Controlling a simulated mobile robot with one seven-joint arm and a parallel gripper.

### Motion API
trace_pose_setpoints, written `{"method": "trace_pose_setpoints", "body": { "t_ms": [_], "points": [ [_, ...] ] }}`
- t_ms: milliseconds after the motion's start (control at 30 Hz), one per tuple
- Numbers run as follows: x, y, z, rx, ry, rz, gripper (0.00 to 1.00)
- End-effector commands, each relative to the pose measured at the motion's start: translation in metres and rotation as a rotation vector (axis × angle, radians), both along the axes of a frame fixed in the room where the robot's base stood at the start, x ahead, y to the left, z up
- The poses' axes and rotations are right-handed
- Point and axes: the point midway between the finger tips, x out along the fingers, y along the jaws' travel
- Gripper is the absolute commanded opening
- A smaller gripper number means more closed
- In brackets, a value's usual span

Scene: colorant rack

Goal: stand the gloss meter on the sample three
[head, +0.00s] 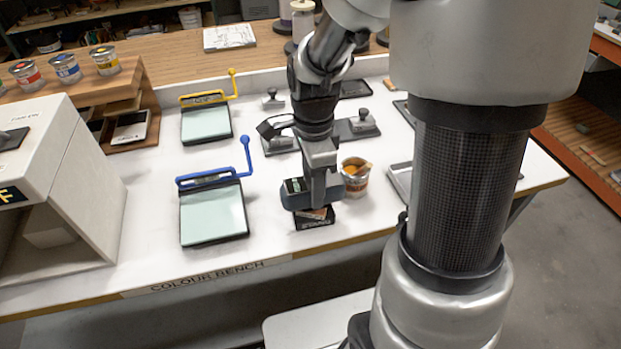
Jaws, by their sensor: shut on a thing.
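My gripper (320,200) points down over the front middle of the white bench. It is shut on the gloss meter (295,194), a dark blue-grey block with a small display on top. The meter is directly above or on a black open box (315,222) with lettering on its front; I cannot tell whether they touch. Several dark flat panels lie farther back, some bearing grey knobbed blocks, such as one panel (343,130) right of my arm. No number is readable, so I cannot tell which is sample three. My arm hides part of this area.
An open tin (355,178) stands close right of my gripper. Left are a blue-handled board (213,215) and a yellow-handled board (206,122). A large white cabinet (90,190) stands at far left. Bare bench (150,220) lies between it and the boards.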

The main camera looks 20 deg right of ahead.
Motion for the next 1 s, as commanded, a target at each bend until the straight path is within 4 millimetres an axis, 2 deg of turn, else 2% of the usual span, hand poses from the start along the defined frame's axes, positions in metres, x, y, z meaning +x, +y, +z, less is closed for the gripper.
{"method": "trace_pose_setpoints", "body": {
  "t_ms": [267, 300, 400, 667, 800, 867, 1000],
  "points": [
    [0.001, 0.0, -0.003, 0.0, -0.002, 0.001, 0.07],
    [0.0, 0.0, -0.003, 0.0, -0.001, 0.001, 0.44],
    [0.0, 0.0, -0.002, 0.0, -0.001, 0.001, 0.61],
    [0.0, 0.0, -0.002, 0.0, -0.001, 0.001, 0.61],
    [0.001, 0.0, 0.006, 0.0, -0.003, 0.001, 0.61],
    [0.001, 0.0, 0.014, 0.0, -0.005, 0.001, 0.61],
    [0.002, 0.0, 0.043, 0.0, -0.007, 0.002, 0.61]
  ]
}}
